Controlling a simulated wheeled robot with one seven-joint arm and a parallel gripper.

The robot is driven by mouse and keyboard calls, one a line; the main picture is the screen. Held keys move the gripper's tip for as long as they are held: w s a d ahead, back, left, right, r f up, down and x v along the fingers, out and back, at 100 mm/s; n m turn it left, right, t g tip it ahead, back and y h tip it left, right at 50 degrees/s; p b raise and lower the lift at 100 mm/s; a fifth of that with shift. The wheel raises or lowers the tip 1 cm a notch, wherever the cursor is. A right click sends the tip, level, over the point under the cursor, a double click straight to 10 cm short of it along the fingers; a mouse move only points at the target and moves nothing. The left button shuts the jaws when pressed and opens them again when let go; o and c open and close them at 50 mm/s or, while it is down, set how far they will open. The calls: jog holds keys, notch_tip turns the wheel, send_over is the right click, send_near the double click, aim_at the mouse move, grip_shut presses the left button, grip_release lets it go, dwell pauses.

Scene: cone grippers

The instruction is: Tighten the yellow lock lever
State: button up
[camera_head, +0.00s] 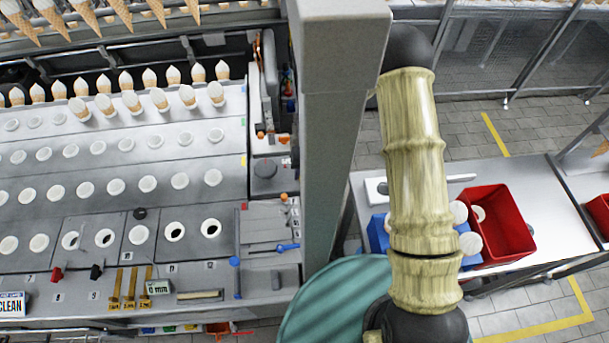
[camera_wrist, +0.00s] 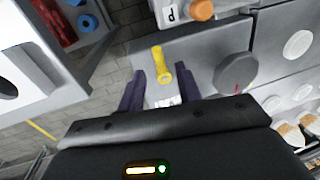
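The yellow lock lever (camera_wrist: 161,64) shows in the wrist view on a grey panel, its round end toward my gripper. My gripper (camera_wrist: 160,80) has its two dark fingers spread, one on each side of the lever. There appears to be a gap between the lever and each finger. A pale label lies just below the lever. In the head view I cannot make out the lever or my gripper; my column and arm cover part of that side.
A dark grey knob (camera_wrist: 236,73) sits right of the lever, and an orange knob (camera_wrist: 201,9) is above it. A grey-white structure (camera_wrist: 50,85) stands at left. In the head view, a red bin (camera_head: 510,225) stands on a side table (camera_head: 540,185).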

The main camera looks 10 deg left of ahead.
jog(key=shift+a+f+p, duration=0.15)
jog(key=shift+f+p, duration=0.05)
jog(key=shift+f, duration=0.55)
jog(key=shift+a+f+p, duration=0.15)
jog(key=shift+f, duration=0.55)
grip_shut()
